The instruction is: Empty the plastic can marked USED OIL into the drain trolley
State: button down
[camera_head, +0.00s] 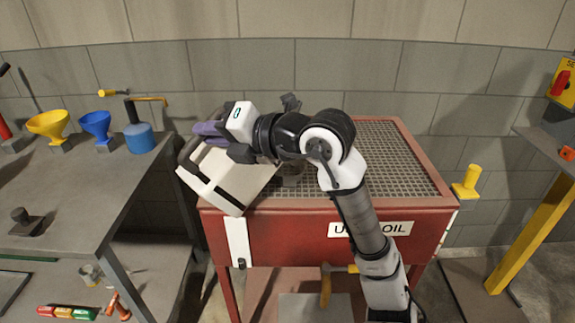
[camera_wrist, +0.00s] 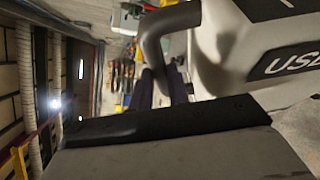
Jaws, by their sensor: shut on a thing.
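The cream plastic can (camera_head: 228,172) is tilted over the left front corner of the red drain trolley (camera_head: 285,235). In the wrist view the can (camera_wrist: 235,55) shows a dark label beginning "USE". My gripper (camera_head: 206,132), with purple fingers, is shut on the can's dark handle (camera_wrist: 165,35); its fingers also show in the wrist view (camera_wrist: 160,88). The can's mouth and any flow of liquid cannot be made out. The trolley's top is a metal grating (camera_head: 385,150); my arm hides part of it and of the white sign (camera_head: 370,229) on its front.
A grey bench (camera_head: 65,190) at left carries a yellow funnel (camera_head: 48,125), a blue funnel (camera_head: 96,125) and a blue oil can (camera_head: 139,138). A yellow post (camera_head: 530,245) stands at right. A yellow object (camera_head: 467,182) is right of the trolley. The grating's right side is clear.

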jog(key=shift+w+d+f+m+y+p, duration=0.1)
jog(key=shift+w+d+m+y+p, duration=0.5)
jog(key=shift+w+d+m, duration=0.35)
dwell(1.8)
jog(key=shift+w+d+r+m+p, duration=0.2)
jog(key=shift+w+d+m+p, duration=0.2)
jog(key=shift+w+d, duration=0.25)
jog(key=shift+w+d+r+m+p, duration=0.15)
jog(key=shift+w+d+m+p, duration=0.1)
jog(key=shift+w+d+m, duration=0.3)
dwell(0.9)
jog(key=shift+w+d+m+y, duration=0.3)
jog(key=shift+w+d+y, duration=0.2)
jog(key=shift+w+d, duration=0.05)
dwell(2.6)
